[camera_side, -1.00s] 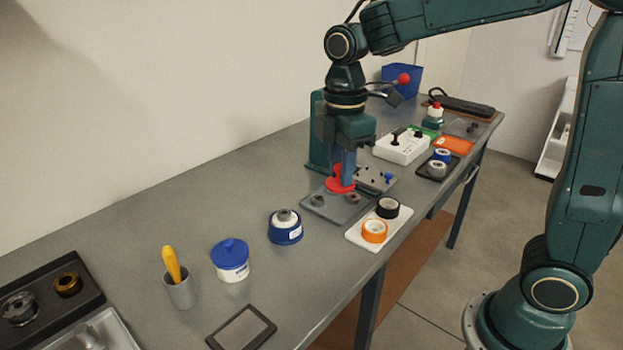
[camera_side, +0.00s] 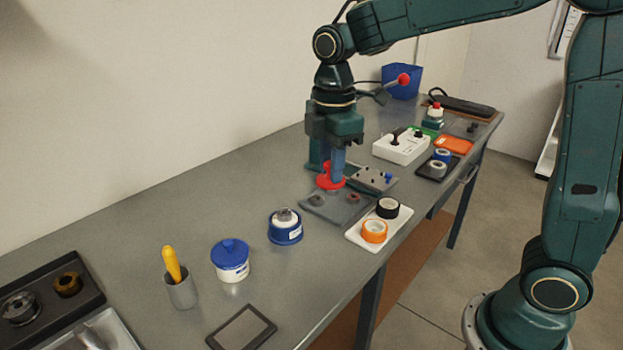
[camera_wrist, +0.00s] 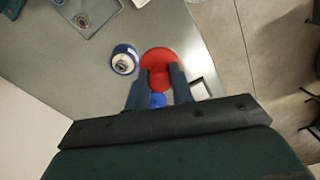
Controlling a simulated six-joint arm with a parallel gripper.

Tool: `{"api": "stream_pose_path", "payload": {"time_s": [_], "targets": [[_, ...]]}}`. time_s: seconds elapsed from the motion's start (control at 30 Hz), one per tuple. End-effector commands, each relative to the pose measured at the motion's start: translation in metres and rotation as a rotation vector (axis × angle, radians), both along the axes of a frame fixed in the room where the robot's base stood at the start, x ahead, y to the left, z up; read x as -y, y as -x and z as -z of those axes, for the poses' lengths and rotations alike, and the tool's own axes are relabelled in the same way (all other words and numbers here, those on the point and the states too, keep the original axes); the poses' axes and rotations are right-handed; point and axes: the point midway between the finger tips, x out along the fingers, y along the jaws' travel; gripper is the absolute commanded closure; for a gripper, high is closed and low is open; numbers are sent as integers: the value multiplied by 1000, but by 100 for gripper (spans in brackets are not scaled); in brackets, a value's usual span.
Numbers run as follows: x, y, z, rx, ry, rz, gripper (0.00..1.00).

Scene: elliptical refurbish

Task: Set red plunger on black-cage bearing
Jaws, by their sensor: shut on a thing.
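My gripper (camera_side: 337,160) points down with its blue-grey fingers shut on the red plunger (camera_side: 325,181). In the wrist view the plunger's round red disc (camera_wrist: 158,54) shows between and beyond the fingertips (camera_wrist: 160,78). In the side view the plunger appears over the back edge of a grey plate (camera_side: 337,210) and apart from it. That plate carries a dark small ring (camera_side: 317,200) and a brownish one (camera_side: 353,198). A grey bearing (camera_side: 20,308) sits in the black tray at far left. I cannot tell which ring is the black-cage bearing.
A blue-and-white holder with a metal ring (camera_side: 285,226), a blue-lidded tub (camera_side: 230,260) and a grey cup with a yellow handle (camera_side: 178,285) stand left of the plate. A white tray (camera_side: 402,216) holds black and orange rings. Bare bench lies behind the tub.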

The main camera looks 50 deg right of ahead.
Motion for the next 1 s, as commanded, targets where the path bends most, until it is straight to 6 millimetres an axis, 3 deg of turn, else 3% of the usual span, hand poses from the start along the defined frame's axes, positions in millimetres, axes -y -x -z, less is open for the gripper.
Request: {"api": "stream_pose_path", "payload": {"time_s": [0.6, 0.8, 1.0], "targets": [[-2, -107, 50, 0, -11, 0, 99], [-1, -122, 59, 3, -13, 0, 99], [-1, -125, 61, 3, -13, 0, 99]]}}
